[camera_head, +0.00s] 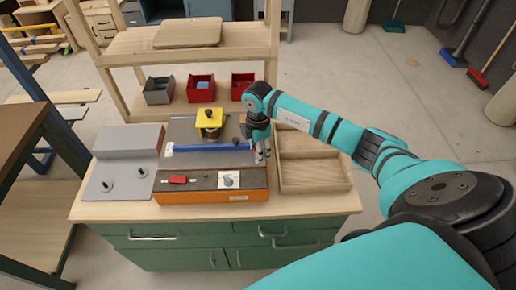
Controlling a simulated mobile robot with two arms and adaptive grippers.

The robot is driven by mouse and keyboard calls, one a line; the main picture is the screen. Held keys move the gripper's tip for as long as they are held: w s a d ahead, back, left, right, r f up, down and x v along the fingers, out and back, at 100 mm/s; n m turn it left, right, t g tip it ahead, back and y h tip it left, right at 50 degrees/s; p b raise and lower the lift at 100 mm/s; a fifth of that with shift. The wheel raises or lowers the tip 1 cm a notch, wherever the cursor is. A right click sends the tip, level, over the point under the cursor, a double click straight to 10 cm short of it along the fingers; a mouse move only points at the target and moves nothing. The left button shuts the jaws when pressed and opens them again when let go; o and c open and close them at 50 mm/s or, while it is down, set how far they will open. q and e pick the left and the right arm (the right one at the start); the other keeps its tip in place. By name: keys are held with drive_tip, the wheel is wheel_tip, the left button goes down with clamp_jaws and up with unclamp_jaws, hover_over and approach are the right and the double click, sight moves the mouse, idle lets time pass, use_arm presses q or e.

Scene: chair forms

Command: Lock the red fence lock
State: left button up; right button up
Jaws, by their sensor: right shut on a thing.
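A router-table-like machine with a dark top and an orange base (211,197) stands on the workbench. A blue fence (205,147) lies across its top, with a yellow bracket (209,118) behind it. My right gripper (261,153) points down at the fence's right end. It is shut on a small part there, apparently the fence lock, which the fingers hide; no red shows at that spot. A small red piece (178,180) lies on the machine's front panel, beside a white dial (229,179). My left gripper is out of view.
An empty wooden tray (315,187) sits close right of the gripper. A grey plate with posts (118,181) and a grey block (129,139) are at the left. Behind, a wooden shelf (190,42) holds grey and red bins.

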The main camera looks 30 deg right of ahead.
drive_tip(key=m+p, duration=0.1)
drive_tip(key=m, duration=0.3)
drive_tip(key=shift+r+m, duration=0.1)
drive_tip(key=shift+m, duration=0.3)
drive_tip(key=shift+w+m, duration=0.1)
drive_tip(key=shift+m, duration=0.2)
drive_tip(key=o, duration=1.2)
drive_tip(key=shift+c, duration=0.2)
wheel_tip(320, 180, up, 12)
